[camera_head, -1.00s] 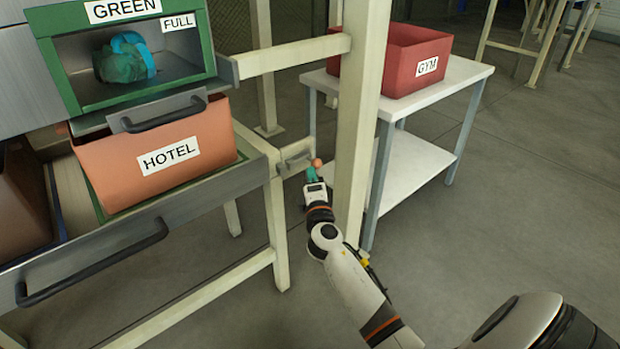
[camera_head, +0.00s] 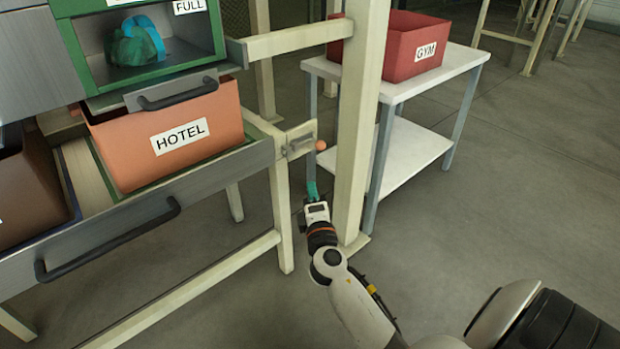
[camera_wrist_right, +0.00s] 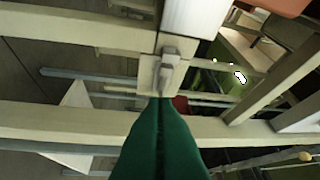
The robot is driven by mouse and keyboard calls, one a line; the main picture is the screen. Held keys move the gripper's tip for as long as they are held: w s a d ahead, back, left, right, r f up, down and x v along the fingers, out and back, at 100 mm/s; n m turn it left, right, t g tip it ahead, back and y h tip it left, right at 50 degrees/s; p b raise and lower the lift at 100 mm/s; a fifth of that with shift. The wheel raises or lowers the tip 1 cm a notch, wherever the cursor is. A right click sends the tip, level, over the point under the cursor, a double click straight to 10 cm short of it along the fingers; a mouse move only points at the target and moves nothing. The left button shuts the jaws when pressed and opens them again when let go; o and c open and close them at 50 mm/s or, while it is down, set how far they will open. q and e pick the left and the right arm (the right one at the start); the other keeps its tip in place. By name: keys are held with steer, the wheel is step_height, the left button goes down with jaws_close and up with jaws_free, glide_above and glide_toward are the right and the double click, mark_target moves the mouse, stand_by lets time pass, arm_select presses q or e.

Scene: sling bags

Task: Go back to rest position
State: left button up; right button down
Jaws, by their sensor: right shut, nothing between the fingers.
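My right gripper (camera_head: 312,190) hangs low beside the rack's pale upright post, with its teal fingers pointing up and away. The fingers are shut and empty. In the right wrist view they show as one dark green wedge (camera_wrist_right: 160,142), in front of a metal latch (camera_wrist_right: 168,68) on the frame. In the head view that latch (camera_head: 299,144) and a small orange knob (camera_head: 320,145) are above the fingertips, with a gap between. My left gripper is in neither view.
An orange HOTEL bin (camera_head: 168,140) sits in an open drawer with a dark handle (camera_head: 110,241). A teal bag (camera_head: 133,43) lies in the green compartment above. A red GYM bin (camera_head: 408,48) stands on a white table (camera_head: 440,77). Floor at right is clear.

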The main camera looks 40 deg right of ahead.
steer(key=shift+v, duration=0.95)
steer(key=shift+w, duration=0.1)
